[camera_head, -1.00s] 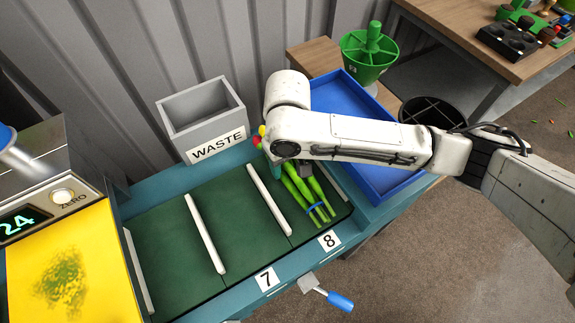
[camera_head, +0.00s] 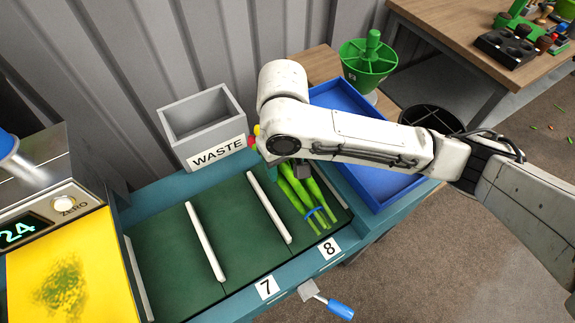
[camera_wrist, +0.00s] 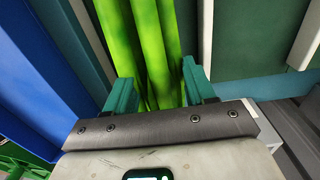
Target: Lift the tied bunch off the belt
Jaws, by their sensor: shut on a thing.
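The tied bunch of tulips (camera_head: 300,192) has green stems with a blue tie (camera_head: 315,212) near their cut ends. It is in the slot by label 8 at the right end of the green belt (camera_head: 243,229). A few red and yellow heads (camera_head: 253,141) show past my arm; the rest are hidden. My gripper (camera_head: 288,173) is shut on the bunch from above. In the wrist view, the green stems (camera_wrist: 150,45) run between the two teal fingers (camera_wrist: 160,92). I cannot tell whether the stems touch the belt.
A grey WASTE bin (camera_head: 205,127) stands behind the belt. A blue tray (camera_head: 385,190) lies to the right, under my arm. White dividers (camera_head: 269,207) stand up from the belt. A green funnel-like holder (camera_head: 368,62) is behind the tray. The belt left of the bunch is empty.

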